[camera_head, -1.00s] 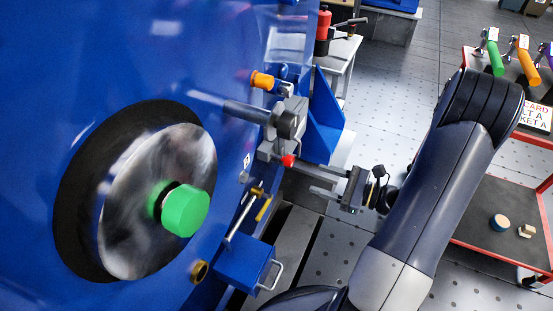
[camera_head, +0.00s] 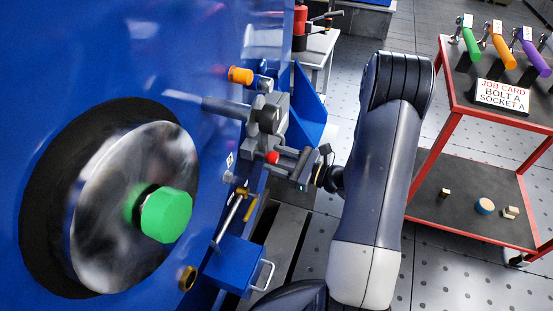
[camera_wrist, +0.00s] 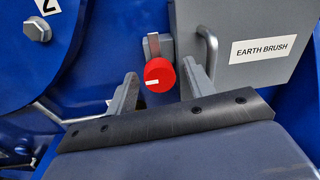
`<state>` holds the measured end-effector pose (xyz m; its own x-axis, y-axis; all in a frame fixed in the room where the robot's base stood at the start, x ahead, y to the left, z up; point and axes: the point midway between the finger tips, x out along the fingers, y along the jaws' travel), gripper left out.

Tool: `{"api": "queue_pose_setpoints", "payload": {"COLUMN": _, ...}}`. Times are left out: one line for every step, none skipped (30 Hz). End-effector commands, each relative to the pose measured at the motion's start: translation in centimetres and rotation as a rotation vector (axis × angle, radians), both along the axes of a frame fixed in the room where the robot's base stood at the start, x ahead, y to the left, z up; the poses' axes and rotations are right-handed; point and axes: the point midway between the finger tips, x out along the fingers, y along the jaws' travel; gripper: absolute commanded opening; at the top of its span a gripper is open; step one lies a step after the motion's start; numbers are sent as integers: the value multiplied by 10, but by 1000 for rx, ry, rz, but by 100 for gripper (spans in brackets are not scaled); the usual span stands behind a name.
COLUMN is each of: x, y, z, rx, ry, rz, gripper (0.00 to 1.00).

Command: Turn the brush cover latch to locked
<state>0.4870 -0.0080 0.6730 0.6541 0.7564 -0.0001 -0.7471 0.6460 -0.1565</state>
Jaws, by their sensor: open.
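The brush cover latch is a red round knob (camera_wrist: 159,75) with a short white mark pointing to the left in the wrist view. It sits in front of a small grey bracket (camera_wrist: 154,46), at the left edge of the grey cover (camera_wrist: 240,85) labelled "EARTH BRUSH". The knob also shows in the head view (camera_head: 272,157). My gripper (camera_wrist: 159,72) is open, with one grey finger on each side of the knob. I cannot tell whether either finger touches it. In the head view my gripper (camera_head: 284,163) is close to the knob and partly hides the fitting.
A blue motor housing (camera_head: 115,75) with a green hex nut (camera_head: 166,215) fills the left. A grey handle (camera_wrist: 208,50) stands right of the knob. A blue box (camera_head: 234,265) is below. A red-framed cart (camera_head: 470,185) with coloured handles is at right.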

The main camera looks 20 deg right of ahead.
Motion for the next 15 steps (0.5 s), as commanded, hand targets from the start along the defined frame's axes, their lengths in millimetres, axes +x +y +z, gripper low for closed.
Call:
{"api": "queue_pose_setpoints", "payload": {"x": 2, "y": 2, "z": 0, "rx": 0, "ry": 0, "rz": 0, "gripper": 51}}
{"api": "queue_pose_setpoints", "payload": {"x": 3, "y": 3, "z": 0, "rx": 0, "ry": 0, "rz": 0, "gripper": 51}}
{"api": "queue_pose_setpoints", "payload": {"x": 3, "y": 4, "z": 0, "rx": 0, "ry": 0, "rz": 0, "gripper": 51}}
{"api": "queue_pose_setpoints", "payload": {"x": 4, "y": 5, "z": 0, "rx": 0, "ry": 0, "rz": 0, "gripper": 51}}
{"api": "queue_pose_setpoints", "payload": {"x": 4, "y": 5, "z": 0, "rx": 0, "ry": 0, "rz": 0, "gripper": 51}}
{"api": "queue_pose_setpoints", "payload": {"x": 4, "y": 5, "z": 0, "rx": 0, "ry": 0, "rz": 0, "gripper": 51}}
{"api": "queue_pose_setpoints", "payload": {"x": 4, "y": 5, "z": 0, "rx": 0, "ry": 0, "rz": 0, "gripper": 51}}
{"api": "queue_pose_setpoints", "payload": {"x": 4, "y": 5, "z": 0, "rx": 0, "ry": 0, "rz": 0, "gripper": 51}}
{"api": "queue_pose_setpoints", "payload": {"x": 4, "y": 5, "z": 0, "rx": 0, "ry": 0, "rz": 0, "gripper": 51}}
{"api": "queue_pose_setpoints", "payload": {"x": 4, "y": 5, "z": 0, "rx": 0, "ry": 0, "rz": 0, "gripper": 51}}
{"api": "queue_pose_setpoints", "payload": {"x": 4, "y": 5, "z": 0, "rx": 0, "ry": 0, "rz": 0, "gripper": 51}}
{"api": "queue_pose_setpoints", "payload": {"x": 4, "y": 5, "z": 0, "rx": 0, "ry": 0, "rz": 0, "gripper": 49}}
{"api": "queue_pose_setpoints", "payload": {"x": 4, "y": 5, "z": 0, "rx": 0, "ry": 0, "rz": 0, "gripper": 47}}
{"api": "queue_pose_setpoints", "payload": {"x": 4, "y": 5, "z": 0, "rx": 0, "ry": 0, "rz": 0, "gripper": 44}}
{"api": "queue_pose_setpoints", "payload": {"x": 4, "y": 5, "z": 0, "rx": 0, "ry": 0, "rz": 0, "gripper": 41}}
